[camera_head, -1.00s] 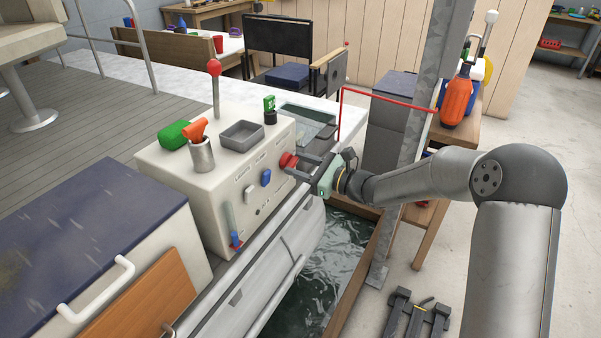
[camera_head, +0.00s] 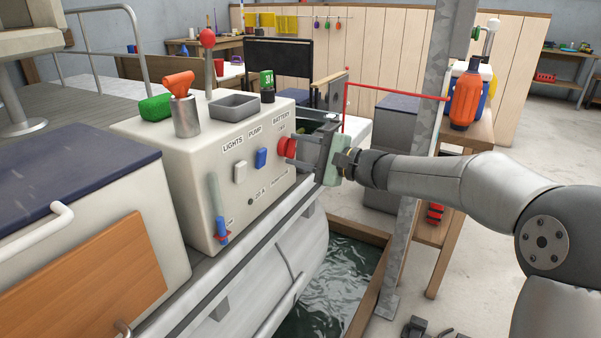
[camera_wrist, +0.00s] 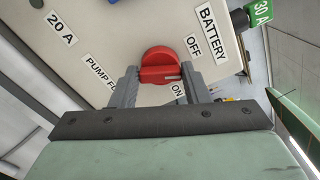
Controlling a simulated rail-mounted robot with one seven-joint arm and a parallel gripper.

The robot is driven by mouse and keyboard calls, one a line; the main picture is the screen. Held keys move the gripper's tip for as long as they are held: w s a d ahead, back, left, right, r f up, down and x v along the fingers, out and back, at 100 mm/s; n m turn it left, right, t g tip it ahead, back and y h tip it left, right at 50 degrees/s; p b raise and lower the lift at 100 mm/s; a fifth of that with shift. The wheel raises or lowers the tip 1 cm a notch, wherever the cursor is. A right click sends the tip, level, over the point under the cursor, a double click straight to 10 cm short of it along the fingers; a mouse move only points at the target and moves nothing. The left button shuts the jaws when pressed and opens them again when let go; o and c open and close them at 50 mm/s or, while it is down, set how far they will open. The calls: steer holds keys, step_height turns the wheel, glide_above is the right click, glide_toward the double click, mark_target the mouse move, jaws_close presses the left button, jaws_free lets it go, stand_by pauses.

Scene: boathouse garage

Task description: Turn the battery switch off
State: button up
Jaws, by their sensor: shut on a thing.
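The red battery switch knob (camera_head: 287,146) is on the front panel of the cream console, at its right end below the BATTERY label. It also shows in the wrist view (camera_wrist: 158,60), between the OFF label (camera_wrist: 194,46) and the ON label (camera_wrist: 178,90). A pale mark on the knob lies nearer the ON label. My gripper (camera_head: 296,149) reaches in from the right. Its fingers are shut on the knob, one on each side, as the wrist view shows. The fingers partly cover the knob, so its exact angle is hard to tell.
The console (camera_head: 185,165) also carries a white lights switch (camera_head: 240,172), a blue pump switch (camera_head: 261,158) and a blue-based lever (camera_head: 221,232). A grey tray (camera_head: 236,105) sits on top. A metal post (camera_head: 428,130) and red rail (camera_head: 395,92) stand close to my arm. Water lies below.

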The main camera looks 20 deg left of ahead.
steer(key=n+b, duration=0.2)
steer(key=b, duration=0.1)
steer(key=n+b, duration=0.1)
steer(key=b, duration=0.1)
steer(key=shift+f+n+b, duration=0.35)
steer(key=shift+n+b, duration=0.05)
steer(key=shift+r+n+b, duration=0.15)
steer(key=shift+n+b, duration=0.35)
steer(key=shift+b, duration=0.25)
steer(key=shift+r, duration=0.1)
steer(key=o, duration=1)
steer(key=shift+d, duration=0.1)
steer(key=p+v, duration=0.2)
steer(key=v, duration=1.5)
steer(key=shift+d+p, duration=0.15)
steer(key=shift+p, duration=0.25)
